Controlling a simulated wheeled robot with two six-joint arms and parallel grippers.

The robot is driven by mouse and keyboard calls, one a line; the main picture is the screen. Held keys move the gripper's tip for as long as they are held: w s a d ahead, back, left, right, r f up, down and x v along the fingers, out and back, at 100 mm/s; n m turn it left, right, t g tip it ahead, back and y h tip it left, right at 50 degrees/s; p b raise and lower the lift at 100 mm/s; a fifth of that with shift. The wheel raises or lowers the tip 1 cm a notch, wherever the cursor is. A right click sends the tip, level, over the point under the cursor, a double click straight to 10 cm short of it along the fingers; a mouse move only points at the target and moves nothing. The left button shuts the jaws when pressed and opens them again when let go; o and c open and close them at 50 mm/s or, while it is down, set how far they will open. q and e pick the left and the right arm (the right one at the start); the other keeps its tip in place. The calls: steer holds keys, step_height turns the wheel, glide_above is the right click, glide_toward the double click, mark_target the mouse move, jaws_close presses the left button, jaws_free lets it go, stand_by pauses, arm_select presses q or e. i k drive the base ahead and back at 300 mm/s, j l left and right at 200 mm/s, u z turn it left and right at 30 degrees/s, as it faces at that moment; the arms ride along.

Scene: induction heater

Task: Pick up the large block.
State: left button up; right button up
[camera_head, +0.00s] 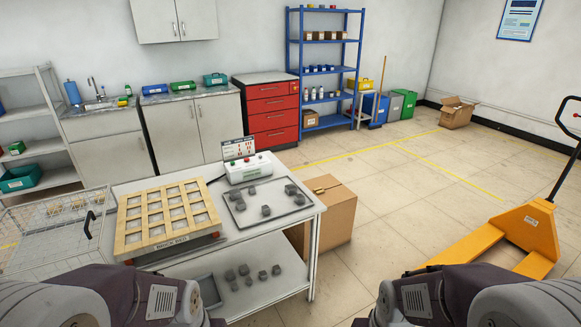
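Several small dark grey blocks lie on a grey tray (275,199) on the right half of the white worktable (262,236). One block at the tray's back right (290,189) looks a little bigger than its neighbours. Others include one at the front (266,210) and one at the left (240,205). More grey blocks (244,270) rest on the table's lower shelf. I cannot tell for sure which block is the large one. My two arms come in at the bottom left and bottom right, both short of the table. Their gripper fingers do not show.
A wooden-grid heater (168,213) fills the table's left half, with a white control box (248,168) behind. A wire basket cart (56,233) stands left. A cardboard box (334,215) sits right of the table. A yellow pallet jack (527,227) stands right; floor between is clear.

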mark_target(290, 189)
steer(key=i+u, duration=0.3)
steer(key=i, duration=0.15)
steer(key=i+l+u, duration=0.1)
steer(key=i+u, duration=0.15)
steer(key=i, duration=0.2)
steer(key=i+l+u, duration=0.3)
steer(key=i, duration=0.15)
steer(key=i+l+u, duration=0.25)
steer(key=i, duration=0.2)
